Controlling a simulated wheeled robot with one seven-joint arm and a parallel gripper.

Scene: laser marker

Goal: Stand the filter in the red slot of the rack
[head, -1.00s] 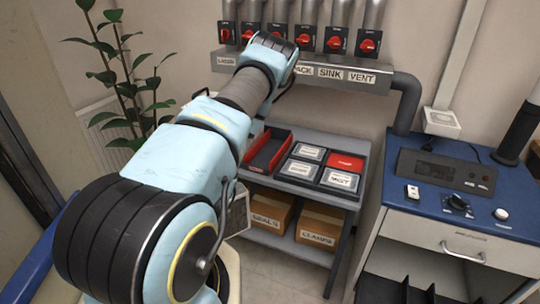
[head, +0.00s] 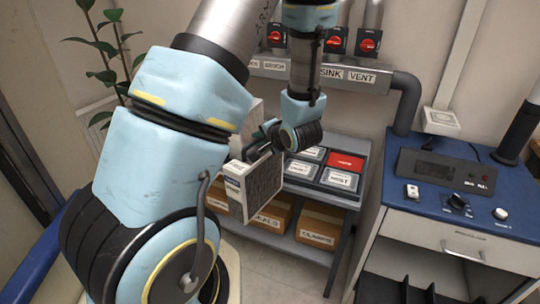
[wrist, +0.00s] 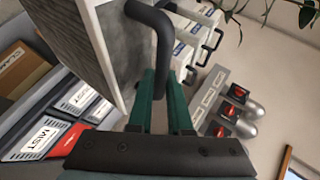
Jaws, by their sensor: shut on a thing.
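The filter is a flat panel with a pale frame and grey mesh face (head: 262,186), held upright and a little tilted in front of the cart in the head view. In the wrist view its grey face (wrist: 82,38) fills the upper left, with a black bent handle (wrist: 163,30). My gripper (head: 268,147) is shut on this handle; its teal fingers (wrist: 166,100) show in the wrist view. Black upright dividers (head: 405,292) stand in the open bay under the blue bench; this may be the rack. I cannot make out a red slot there.
A grey cart (head: 352,198) carries labelled tiles, one of them red (head: 345,161), above cardboard boxes (head: 320,224). The blue bench (head: 450,205) stands at right. More white units with black handles (wrist: 197,30) show in the wrist view. Floor between cart and bench is clear.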

